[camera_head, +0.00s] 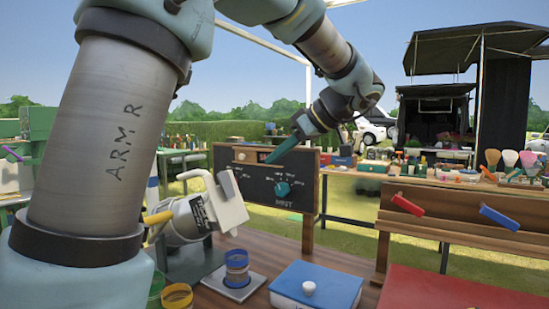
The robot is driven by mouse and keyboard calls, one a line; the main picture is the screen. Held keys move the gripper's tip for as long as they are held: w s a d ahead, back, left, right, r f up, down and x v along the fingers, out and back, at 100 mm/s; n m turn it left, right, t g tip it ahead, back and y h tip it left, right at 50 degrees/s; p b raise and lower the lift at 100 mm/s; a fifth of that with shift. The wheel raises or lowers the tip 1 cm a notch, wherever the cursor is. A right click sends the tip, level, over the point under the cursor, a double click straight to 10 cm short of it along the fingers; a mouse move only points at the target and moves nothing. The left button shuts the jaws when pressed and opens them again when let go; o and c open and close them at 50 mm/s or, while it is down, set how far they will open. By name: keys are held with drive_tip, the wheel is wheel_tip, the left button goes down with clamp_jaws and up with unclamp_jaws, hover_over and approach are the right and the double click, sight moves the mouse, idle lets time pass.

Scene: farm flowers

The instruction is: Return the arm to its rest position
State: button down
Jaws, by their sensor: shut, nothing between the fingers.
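My arm rises from the lower left, bends over the top of the picture and comes down at the centre. My gripper (282,150) shows as narrow teal fingers pointing down and left, shut and empty. It appears in front of the upper part of a dark panel (259,187) in a wooden frame. I cannot tell whether it touches the panel. The panel has a teal knob (282,189) with markings around it.
A white device (207,211) with a yellow handle stands beside my arm. A blue box (316,287), a blue-rimmed jar (237,266) and a yellow-rimmed jar (177,296) are in front. A wooden rail (455,224) holds a red tool (407,205) and a blue tool (499,218) at right.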

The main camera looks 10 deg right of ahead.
drive_tip(key=s+a+f+m+g+h+p, duration=0.2)
drive_tip(key=s+a+f+m+g+h, duration=0.1)
drive_tip(key=a+f, duration=0.8)
drive_tip(key=s+a+f+m+g+h+p, duration=0.2)
drive_tip(key=s+a+f+m+h, duration=0.2)
drive_tip(key=a+f, duration=0.8)
drive_tip(key=s+m, duration=0.2)
drive_tip(key=m, duration=0.1)
drive_tip(key=shift+g, duration=0.4)
drive_tip(key=shift+w+f, duration=0.1)
